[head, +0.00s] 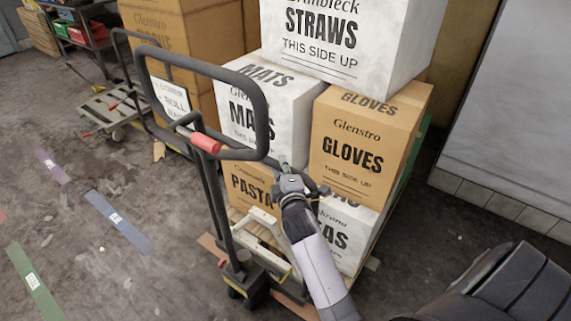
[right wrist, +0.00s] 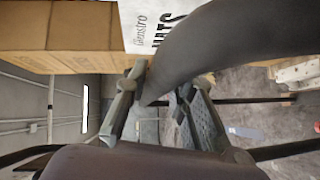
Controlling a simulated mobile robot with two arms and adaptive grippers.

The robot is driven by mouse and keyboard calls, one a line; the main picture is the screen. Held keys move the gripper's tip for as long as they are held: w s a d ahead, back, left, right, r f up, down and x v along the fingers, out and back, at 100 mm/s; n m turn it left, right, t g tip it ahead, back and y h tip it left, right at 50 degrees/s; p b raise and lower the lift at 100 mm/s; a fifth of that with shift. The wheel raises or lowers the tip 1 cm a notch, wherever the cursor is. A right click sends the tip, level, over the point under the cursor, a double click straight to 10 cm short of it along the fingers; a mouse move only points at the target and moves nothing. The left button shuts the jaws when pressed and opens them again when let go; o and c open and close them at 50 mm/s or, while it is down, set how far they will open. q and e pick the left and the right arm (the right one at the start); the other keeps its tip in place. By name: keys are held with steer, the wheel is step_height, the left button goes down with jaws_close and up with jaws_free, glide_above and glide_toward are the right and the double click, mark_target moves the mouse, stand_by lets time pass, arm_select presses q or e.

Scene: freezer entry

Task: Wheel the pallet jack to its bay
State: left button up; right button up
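The pallet jack (head: 238,262) stands upright in the middle of the head view, its forks hidden at the loaded pallet. Its black loop handle (head: 262,105) has a red grip piece (head: 206,143) inside it. My right gripper (head: 302,179) is just right of and below the loop's lower right corner, with its fingers spread. In the right wrist view, the dark handle tube (right wrist: 225,50) crosses close to the open fingers (right wrist: 163,82); I cannot tell whether they touch it. My left gripper is not in view. I cannot tell which floor area is the bay.
Stacked cartons, including a gloves box (head: 350,150) and a straws box (head: 335,45), stand close behind the jack. A cart (head: 115,108) and a partly hidden sign (head: 170,103) are at back left. Floor left is mostly clear, with blue tape (head: 118,222) and green tape (head: 34,285).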

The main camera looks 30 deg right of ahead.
mark_target(308, 176)
steer(key=shift+o, duration=0.7)
steer(key=shift+w+d+f, duration=0.1)
steer(key=shift+w+d, duration=0.15)
steer(key=shift+w, duration=0.05)
steer(key=shift+o, duration=0.6)
steer(key=shift+w+d+f, duration=0.2)
steer(key=shift+o, duration=0.6)
steer(key=shift+d, duration=0.1)
steer(key=shift+s+r, duration=0.1)
steer(key=shift+r, duration=0.15)
steer(key=shift+s+r, duration=0.1)
steer(key=shift+r, duration=0.05)
steer(key=shift+s+a, duration=0.25)
steer(key=shift+s, duration=0.2)
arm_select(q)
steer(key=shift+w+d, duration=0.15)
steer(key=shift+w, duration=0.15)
arm_select(e)
steer(key=f+v, duration=0.1)
steer(key=v, duration=0.5)
steer(key=shift+s+a+r, duration=0.25)
steer(key=shift+a+r, duration=0.05)
steer(key=shift+r, duration=0.2)
